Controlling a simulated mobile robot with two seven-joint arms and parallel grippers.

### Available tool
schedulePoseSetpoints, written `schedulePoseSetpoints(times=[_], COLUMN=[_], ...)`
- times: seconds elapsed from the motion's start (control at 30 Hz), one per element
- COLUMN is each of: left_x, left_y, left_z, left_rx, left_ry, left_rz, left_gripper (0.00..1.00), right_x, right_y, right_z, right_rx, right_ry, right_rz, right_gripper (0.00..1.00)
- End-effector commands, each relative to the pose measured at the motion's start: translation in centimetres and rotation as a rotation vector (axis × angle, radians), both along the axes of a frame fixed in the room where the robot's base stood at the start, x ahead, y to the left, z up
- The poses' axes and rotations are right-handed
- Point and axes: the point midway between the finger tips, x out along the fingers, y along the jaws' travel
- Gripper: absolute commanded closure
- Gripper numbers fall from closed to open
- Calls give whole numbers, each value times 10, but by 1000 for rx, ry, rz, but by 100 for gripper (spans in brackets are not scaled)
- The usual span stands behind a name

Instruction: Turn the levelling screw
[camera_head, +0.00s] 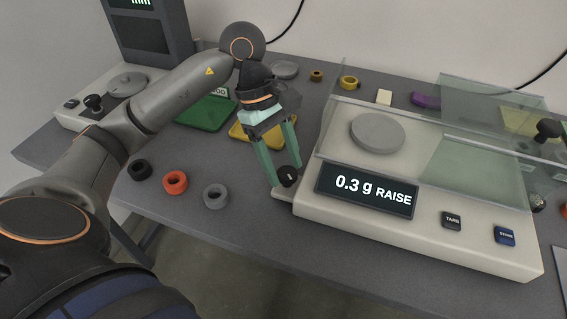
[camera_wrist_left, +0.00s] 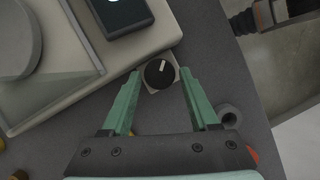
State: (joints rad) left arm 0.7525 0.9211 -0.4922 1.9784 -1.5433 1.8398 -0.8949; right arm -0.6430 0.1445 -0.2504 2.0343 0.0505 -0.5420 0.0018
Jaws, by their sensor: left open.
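The levelling screw (camera_head: 288,176) is a black round knob with a white mark, on a small pale foot at the scale's front left corner. In the left wrist view the knob (camera_wrist_left: 158,76) shows its white mark pointing nearly up. My left gripper (camera_head: 284,179) is open, its green fingers pointing down at the knob. In the left wrist view the gripper's fingertips (camera_wrist_left: 161,73) stand on either side of the knob, with a gap visible on each side. The scale (camera_head: 425,235) has a display (camera_head: 366,191) reading "0.3 g RAISE". My right gripper is out of view.
Black (camera_head: 140,169), red (camera_head: 175,182) and grey (camera_head: 215,196) rings lie left of the gripper. Green (camera_head: 205,113) and yellow (camera_head: 250,130) trays lie behind it. Glass panels (camera_head: 480,175) surround the scale's round pan (camera_head: 377,132). The table's front edge is close by.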

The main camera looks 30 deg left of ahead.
Motion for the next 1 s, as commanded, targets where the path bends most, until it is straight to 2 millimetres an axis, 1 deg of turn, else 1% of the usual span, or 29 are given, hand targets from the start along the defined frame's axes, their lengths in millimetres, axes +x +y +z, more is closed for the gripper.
schedulePoseSetpoints(times=[0.1,0.33,0.87,1.0], left_x=[-1,0,0,0], left_y=[-2,-2,-1,-1], left_z=[-4,-4,-3,-3], left_rx=[-1,-1,0,0], left_ry=[1,0,0,0], left_rz=[0,0,0,1], left_gripper=[39,40,100,100], right_x=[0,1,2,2], right_y=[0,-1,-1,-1], right_z=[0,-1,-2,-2], right_rx=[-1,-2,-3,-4], right_ry=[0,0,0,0], right_rz=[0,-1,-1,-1], right_gripper=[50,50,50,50])
